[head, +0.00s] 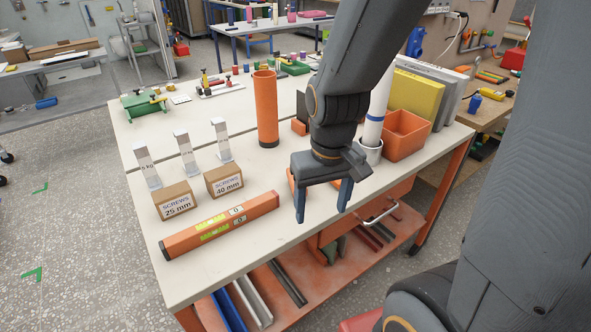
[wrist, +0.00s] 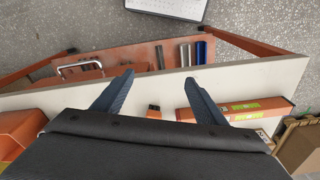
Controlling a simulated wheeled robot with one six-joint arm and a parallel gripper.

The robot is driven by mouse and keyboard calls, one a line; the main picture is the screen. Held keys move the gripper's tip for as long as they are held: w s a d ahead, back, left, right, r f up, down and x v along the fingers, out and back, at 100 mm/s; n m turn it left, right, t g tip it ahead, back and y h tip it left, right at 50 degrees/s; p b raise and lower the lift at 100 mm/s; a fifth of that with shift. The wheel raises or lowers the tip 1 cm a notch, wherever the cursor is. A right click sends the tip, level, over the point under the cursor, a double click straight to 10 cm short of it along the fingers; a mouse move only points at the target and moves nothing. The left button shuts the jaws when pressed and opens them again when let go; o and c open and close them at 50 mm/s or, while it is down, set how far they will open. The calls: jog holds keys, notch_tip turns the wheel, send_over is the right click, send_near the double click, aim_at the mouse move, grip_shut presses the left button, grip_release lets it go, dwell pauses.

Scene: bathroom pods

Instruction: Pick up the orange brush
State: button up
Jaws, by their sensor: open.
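My gripper (head: 322,207) is open and points down over the front part of the workbench top. In the wrist view its two fingers (wrist: 158,78) are spread apart with nothing gripped. A small orange piece with a dark end (wrist: 153,111) shows on the bench between the fingers, close to my gripper body. It may be the orange brush, but most of it is hidden. In the head view, a bit of orange (head: 291,180) shows behind the left finger, mostly covered by my gripper.
An orange spirit level (head: 222,226) lies left of my gripper. Two screw boxes (head: 175,200) (head: 224,180) and a tall orange cylinder (head: 265,110) stand behind it. A drawer handle (head: 380,214) juts out in front.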

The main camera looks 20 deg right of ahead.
jog(key=o, duration=0.8)
jog(key=w+n, duration=0.4)
jog(key=w, duration=0.1)
jog(key=shift+w+a+r+n, duration=0.1)
jog(key=shift+w+r+n, duration=0.1)
jog(key=shift+r+n, duration=0.1)
jog(key=shift+c, duration=0.2)
jog(key=w+n, duration=0.8)
jog(key=w+n+g, duration=0.1)
jog(key=w+n, duration=0.3)
jog(key=shift+w+r, duration=0.1)
jog(key=shift+r, duration=0.15)
jog(key=shift+w+f, duration=0.1)
jog(key=shift+w, duration=0.05)
jog(key=shift+f, duration=0.35)
jog(key=f, duration=0.2)
jog(key=f+p, duration=0.1)
jog(key=s+f+p, duration=0.1)
jog(key=f, duration=0.1)
jog(key=shift+f, duration=0.3)
jog(key=shift+w+f, duration=0.1)
jog(key=shift+f, duration=0.55)
